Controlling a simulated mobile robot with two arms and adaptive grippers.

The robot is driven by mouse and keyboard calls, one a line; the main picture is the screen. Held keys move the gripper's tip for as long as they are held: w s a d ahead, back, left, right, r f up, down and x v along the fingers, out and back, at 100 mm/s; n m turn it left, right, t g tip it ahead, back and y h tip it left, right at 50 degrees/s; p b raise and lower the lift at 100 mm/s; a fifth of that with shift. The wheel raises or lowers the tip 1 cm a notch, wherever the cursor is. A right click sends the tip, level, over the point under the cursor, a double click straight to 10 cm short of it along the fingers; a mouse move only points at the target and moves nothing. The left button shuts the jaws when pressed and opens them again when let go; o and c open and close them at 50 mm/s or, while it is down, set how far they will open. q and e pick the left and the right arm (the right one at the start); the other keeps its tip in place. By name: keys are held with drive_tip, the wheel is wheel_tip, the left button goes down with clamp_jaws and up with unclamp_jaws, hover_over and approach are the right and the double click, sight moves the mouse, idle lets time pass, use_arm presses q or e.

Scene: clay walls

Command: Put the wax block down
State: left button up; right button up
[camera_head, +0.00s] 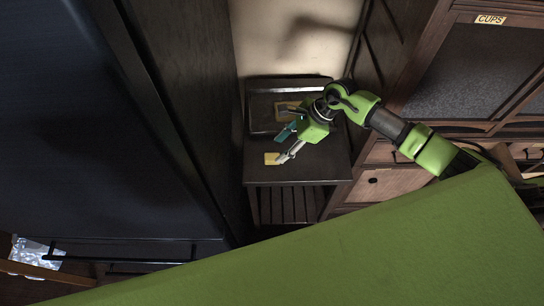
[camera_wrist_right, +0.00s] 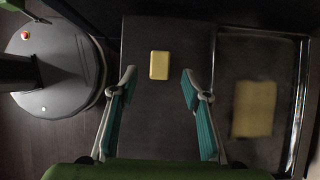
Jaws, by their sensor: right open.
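The wax block (camera_head: 271,158) is a small pale yellow block resting on the dark top of a low stand (camera_head: 318,168). In the right wrist view the wax block (camera_wrist_right: 159,65) lies flat, just beyond the fingertips and roughly centred between them. My right gripper (camera_head: 286,146) is open above the stand, with teal finger pads. In the right wrist view the gripper (camera_wrist_right: 159,76) has a wide gap between its fingers, and neither finger touches the block. My left gripper is not in view.
A dark tray (camera_wrist_right: 287,140) on the stand holds a yellowish flat item (camera_wrist_right: 254,109). A tall dark cabinet (camera_head: 190,90) stands close on the left. A wooden cupboard labelled CUPS (camera_head: 490,20) is on the right. Bare stand top surrounds the block.

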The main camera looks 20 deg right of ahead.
sight(273, 157)
drive_tip(key=shift+p+x, duration=0.5)
drive_tip(key=shift+x, duration=2.3)
drive_tip(key=shift+d+f, duration=0.1)
drive_tip(key=shift+d, duration=0.05)
drive_tip(key=shift+c, duration=0.3)
drive_tip(key=c, duration=1.1)
